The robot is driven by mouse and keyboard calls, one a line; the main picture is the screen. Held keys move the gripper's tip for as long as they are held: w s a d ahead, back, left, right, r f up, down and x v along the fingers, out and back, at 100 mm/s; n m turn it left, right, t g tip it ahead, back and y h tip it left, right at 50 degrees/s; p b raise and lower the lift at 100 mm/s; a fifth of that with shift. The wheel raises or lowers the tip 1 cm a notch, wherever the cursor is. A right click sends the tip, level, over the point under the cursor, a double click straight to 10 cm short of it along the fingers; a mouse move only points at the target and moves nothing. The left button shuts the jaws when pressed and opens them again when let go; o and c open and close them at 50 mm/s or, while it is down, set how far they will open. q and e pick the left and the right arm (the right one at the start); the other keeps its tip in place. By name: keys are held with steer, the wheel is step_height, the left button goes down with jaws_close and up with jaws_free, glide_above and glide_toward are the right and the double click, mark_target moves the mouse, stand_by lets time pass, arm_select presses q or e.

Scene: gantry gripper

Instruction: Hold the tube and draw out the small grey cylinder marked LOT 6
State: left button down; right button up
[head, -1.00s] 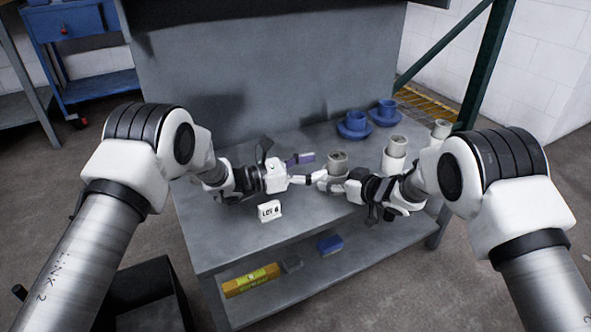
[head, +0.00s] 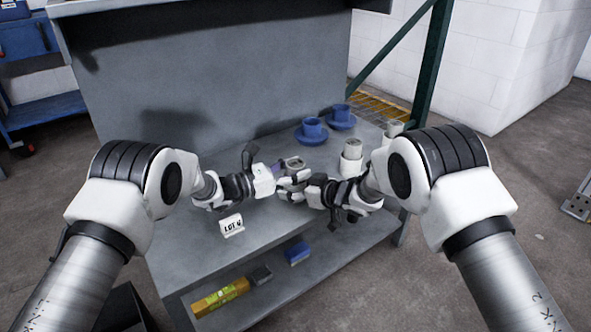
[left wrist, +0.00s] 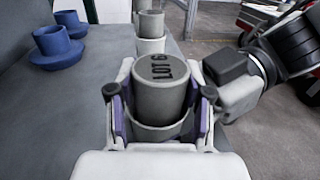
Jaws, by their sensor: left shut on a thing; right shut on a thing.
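The small grey cylinder (head: 293,163) stands upright in a wider tube (left wrist: 160,133). In the left wrist view the cylinder (left wrist: 160,92) shows LOT 6 in dark letters on its top, and its upper part stands clear above the tube's rim. My left gripper (head: 281,173) is shut on the cylinder, its purple pads on either side, just above the rim. My right gripper (head: 293,190) is shut on the tube lower down, coming from the right. Its fingers are mostly hidden in the left wrist view, and the tube's lower part is covered by the grippers.
A LOT 6 card (head: 232,225) stands on the grey bench (head: 205,258). More cylinders in white tubes stand to the right, one (head: 351,158) near my right arm. Blue cups (head: 311,128) on saucers are behind. A yellow level (head: 220,297) and a blue box (head: 297,253) lie on the lower shelf.

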mark_target(296, 163)
arm_select(q)
steer(key=shift+r, duration=1.6)
arm_select(e)
steer(key=shift+f, duration=0.1)
arm_select(q)
steer(key=shift+r, duration=0.1)
steer(key=shift+r, duration=1.35)
steer(key=shift+r, duration=1.5)
step_height(296, 163, up, 3)
